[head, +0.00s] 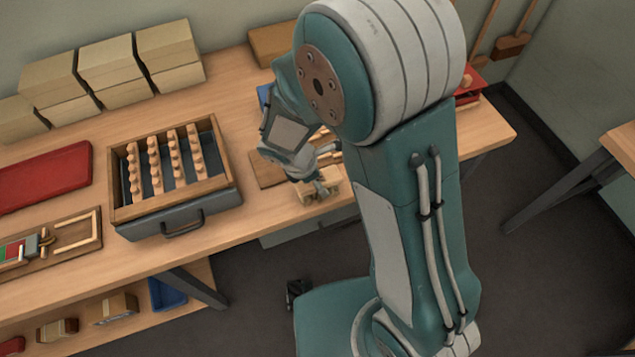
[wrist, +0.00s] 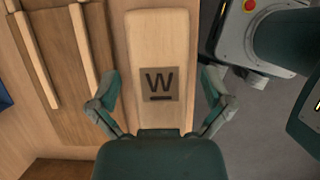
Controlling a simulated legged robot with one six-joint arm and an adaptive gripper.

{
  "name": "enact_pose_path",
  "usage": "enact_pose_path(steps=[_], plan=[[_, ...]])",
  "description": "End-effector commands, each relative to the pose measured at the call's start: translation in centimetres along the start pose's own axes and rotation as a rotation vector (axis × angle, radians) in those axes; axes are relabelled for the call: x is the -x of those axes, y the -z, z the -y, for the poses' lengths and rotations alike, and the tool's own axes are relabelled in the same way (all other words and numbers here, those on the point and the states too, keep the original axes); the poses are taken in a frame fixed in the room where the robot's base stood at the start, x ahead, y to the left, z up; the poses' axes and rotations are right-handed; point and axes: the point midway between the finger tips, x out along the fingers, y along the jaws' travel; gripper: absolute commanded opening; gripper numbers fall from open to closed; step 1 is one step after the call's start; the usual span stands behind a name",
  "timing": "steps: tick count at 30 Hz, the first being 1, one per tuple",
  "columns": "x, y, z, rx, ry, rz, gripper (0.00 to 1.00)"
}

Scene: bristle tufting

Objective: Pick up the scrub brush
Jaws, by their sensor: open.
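A pale wooden block marked with an underlined W (wrist: 160,45), apparently the back of the scrub brush, lies lengthwise between my fingers in the wrist view. Its underside is hidden, so no bristles show. My gripper (wrist: 159,78) is open, with one finger on each side of the block and visible gaps beside it. In the head view my gripper (head: 317,190) is low at the bench's front edge, over a small pale wooden piece (head: 331,181). My own arm covers much of that spot.
A wooden board with slats (wrist: 58,60) lies left of the block. On the bench (head: 240,100) stand a peg tray (head: 122,222), a red mat (head: 45,178) and stacked boxes (head: 168,55). Brush-like blocks (head: 113,308) and a blue tray (head: 167,293) sit on the lower shelf.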

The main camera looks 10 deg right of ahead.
Motion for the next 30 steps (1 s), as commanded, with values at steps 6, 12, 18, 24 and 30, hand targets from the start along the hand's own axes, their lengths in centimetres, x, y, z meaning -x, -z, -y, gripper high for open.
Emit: enact_pose_path(steps=[6,12,18,24,30], plan=[[-1.6,0.1,-0.1,-0.002,0.0,0.0,1.0],[-1.5,0.1,-0.1,-0.002,-0.001,0.0,1.0],[-1.6,0.1,-0.1,-0.002,-0.001,0.0,1.0],[-1.9,0.1,-0.1,-0.002,-0.001,0.0,1.0],[-1.9,0.2,-0.1,-0.002,-0.001,0.0,1.0]])
